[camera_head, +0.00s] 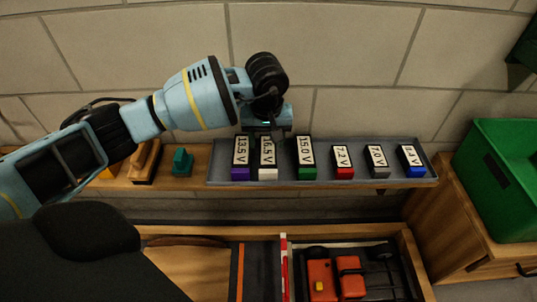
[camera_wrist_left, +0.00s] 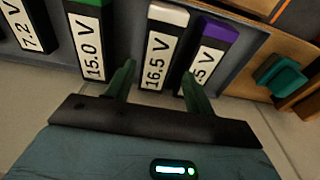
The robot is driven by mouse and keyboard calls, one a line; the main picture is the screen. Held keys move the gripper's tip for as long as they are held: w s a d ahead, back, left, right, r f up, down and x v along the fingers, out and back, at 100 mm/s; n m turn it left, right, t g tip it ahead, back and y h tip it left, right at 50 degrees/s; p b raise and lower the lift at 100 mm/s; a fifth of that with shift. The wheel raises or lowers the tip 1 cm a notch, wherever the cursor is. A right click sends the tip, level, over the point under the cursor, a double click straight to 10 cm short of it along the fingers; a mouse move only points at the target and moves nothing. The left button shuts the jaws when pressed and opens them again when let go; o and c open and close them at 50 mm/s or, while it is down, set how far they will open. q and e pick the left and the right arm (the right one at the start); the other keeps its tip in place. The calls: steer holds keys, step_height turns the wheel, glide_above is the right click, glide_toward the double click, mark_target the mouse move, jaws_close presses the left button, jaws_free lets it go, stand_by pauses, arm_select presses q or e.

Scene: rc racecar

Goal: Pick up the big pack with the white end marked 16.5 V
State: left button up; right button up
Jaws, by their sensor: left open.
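The big pack with the white end (camera_head: 267,158) is marked 16.5 V and stands in the grey tray (camera_head: 330,180), between the purple-ended 13.5 V pack (camera_head: 240,158) and the green-ended 15.0 V pack (camera_head: 305,157). My left gripper (camera_head: 268,128) is above and behind it. In the left wrist view the open fingers (camera_wrist_left: 157,82) point at the white-ended pack (camera_wrist_left: 161,50), one on each side of its lower part in the picture. The finger on the right overlaps the purple-ended pack (camera_wrist_left: 206,55). I cannot tell whether the fingers touch anything. My right gripper is not in view.
Smaller packs with red (camera_head: 343,161), grey (camera_head: 377,161) and blue (camera_head: 411,161) ends stand to the right in the same tray. A teal object (camera_head: 181,163) is on the wooden shelf to the left. A green bin (camera_head: 500,180) is at the right. A red car (camera_head: 338,279) lies below.

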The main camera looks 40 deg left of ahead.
mark_target(268, 152)
arm_select(q)
steer(key=shift+f, duration=0.35)
steer(key=f+b, duration=0.2)
steer(key=f, duration=0.1)
steer(key=shift+w+a+f, duration=0.1)
steer(key=shift+w+f, duration=0.15)
steer(key=shift+w, duration=0.15)
steer(key=shift+f+b, duration=0.4)
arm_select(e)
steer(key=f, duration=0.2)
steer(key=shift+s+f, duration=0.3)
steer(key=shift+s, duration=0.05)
arm_select(q)
steer(key=shift+r, duration=0.1)
steer(key=shift+c, duration=0.2)
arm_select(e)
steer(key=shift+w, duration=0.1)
arm_select(q)
steer(key=shift+w, duration=0.1)
steer(key=c, duration=1.1)
steer(key=shift+r, duration=0.1)
